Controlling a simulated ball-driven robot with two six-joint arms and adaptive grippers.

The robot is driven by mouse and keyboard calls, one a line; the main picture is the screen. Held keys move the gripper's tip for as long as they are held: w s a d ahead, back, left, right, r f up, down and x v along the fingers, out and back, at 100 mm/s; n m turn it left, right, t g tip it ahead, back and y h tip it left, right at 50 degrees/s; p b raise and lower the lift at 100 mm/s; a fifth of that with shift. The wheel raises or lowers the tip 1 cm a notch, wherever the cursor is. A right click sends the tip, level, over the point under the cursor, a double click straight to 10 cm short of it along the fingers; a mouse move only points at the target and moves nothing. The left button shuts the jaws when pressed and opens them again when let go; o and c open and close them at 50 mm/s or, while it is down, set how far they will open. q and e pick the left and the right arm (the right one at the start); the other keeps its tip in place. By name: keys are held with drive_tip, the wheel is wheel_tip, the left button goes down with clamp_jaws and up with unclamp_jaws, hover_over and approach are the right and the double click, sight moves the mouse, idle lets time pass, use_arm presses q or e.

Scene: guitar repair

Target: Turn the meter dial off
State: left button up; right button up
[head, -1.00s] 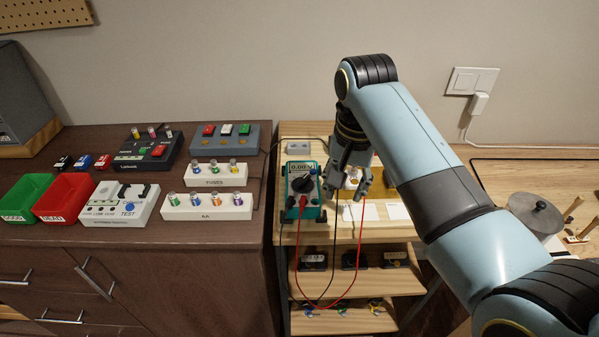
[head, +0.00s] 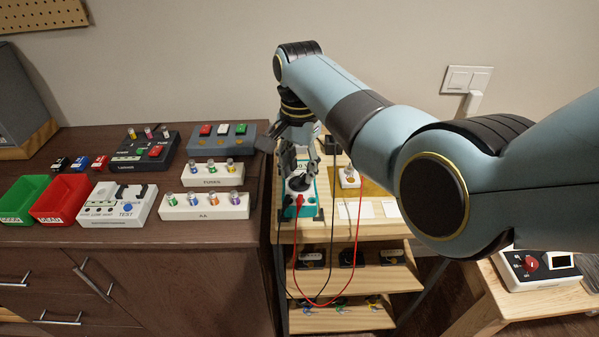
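The teal meter (head: 308,209) lies on the top of the small wooden shelf unit in the head view. Its black dial (head: 298,182) shows partly below my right gripper (head: 299,170). The gripper hangs over the meter with its fingers spread, one on each side of the dial. I cannot tell whether a finger touches the dial. The gripper hides most of the meter's display. Red and black leads (head: 296,240) run from the meter's lower edge and hang in front of the shelf. My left gripper is not in view.
White cards (head: 355,210) lie right of the meter. A wooden stool (head: 540,303) with a red-knobbed device (head: 535,266) stands at the right.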

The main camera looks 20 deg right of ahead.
drive_tip(key=shift+f, duration=0.8)
clamp_jaws()
drive_tip(key=shift+r, duration=0.1)
drive_tip(key=shift+n+p, duration=1.1)
drive_tip(key=shift+n, duration=0.4)
drive_tip(key=shift+n+p, duration=0.7)
drive_tip(key=shift+n, duration=1.1)
